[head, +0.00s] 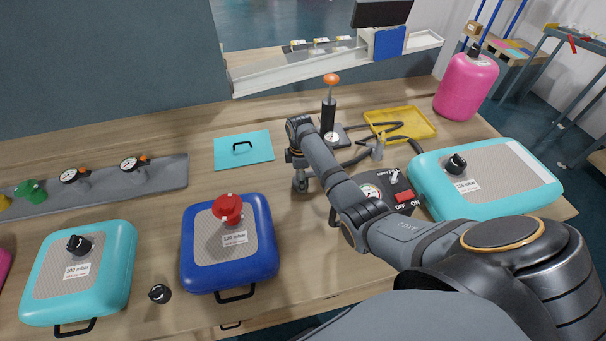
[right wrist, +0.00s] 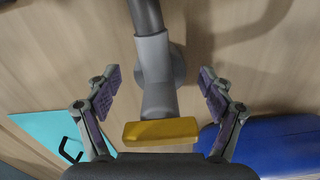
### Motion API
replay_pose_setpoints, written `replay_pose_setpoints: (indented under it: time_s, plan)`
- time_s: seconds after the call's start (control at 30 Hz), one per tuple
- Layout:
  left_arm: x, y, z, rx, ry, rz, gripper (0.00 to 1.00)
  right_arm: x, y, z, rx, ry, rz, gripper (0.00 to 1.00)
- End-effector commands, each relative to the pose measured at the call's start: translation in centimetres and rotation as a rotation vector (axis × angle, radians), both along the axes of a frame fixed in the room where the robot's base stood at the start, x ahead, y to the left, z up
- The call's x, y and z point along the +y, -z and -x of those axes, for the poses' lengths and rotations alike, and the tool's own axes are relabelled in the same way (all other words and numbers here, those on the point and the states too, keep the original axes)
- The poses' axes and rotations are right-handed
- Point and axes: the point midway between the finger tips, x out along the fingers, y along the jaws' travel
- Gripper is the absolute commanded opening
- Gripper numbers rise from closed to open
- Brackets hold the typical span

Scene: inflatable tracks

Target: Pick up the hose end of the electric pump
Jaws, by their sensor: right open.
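The electric pump (head: 373,191) is a dark box with a gauge and a red ON/OFF switch, right of my right forearm. A dark hose (head: 353,161) runs behind my arm, which hides its end in the head view. In the right wrist view, the grey hose end (right wrist: 155,85) with a yellow tip (right wrist: 160,132) lies between the spread fingers of my right gripper (right wrist: 158,95), with visible gaps on both sides. The right gripper (head: 300,183) points down at the table in the head view and is open and empty. My left gripper is not in view.
A cyan plate with a black handle (head: 261,154) lies left of my right gripper. A blue cushion (head: 265,222) is at lower left and a cyan cushion (head: 427,177) at right. A hand pump (head: 329,115) and yellow tray (head: 431,125) stand behind.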

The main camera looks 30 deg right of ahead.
Motion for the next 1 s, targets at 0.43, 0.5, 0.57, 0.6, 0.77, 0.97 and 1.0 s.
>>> replay_pose_setpoints:
  time_s: [0.43,0.5,0.57,0.6,0.77,0.97,1.0]
  plan:
    - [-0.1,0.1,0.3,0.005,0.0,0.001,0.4,0.0,0.0,0.0,0.0,0.0,0.0,0.38]
    - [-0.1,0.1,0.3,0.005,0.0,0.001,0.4,0.0,0.0,0.0,0.0,0.0,0.0,0.29]
    - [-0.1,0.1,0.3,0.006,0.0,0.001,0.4,0.0,0.0,0.0,0.0,0.0,0.0,0.2]
    - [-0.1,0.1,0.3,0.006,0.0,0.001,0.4,0.0,0.0,0.0,-0.001,0.0,0.0,0.2]
    - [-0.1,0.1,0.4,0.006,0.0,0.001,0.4,0.0,-0.1,0.0,-0.001,0.0,-0.001,0.2]
    - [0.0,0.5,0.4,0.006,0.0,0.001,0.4,0.0,-2.7,-0.2,-0.007,-0.001,0.001,0.2]
    - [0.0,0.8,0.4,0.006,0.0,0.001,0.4,0.0,-3.6,-0.2,-0.007,-0.001,0.001,0.2]
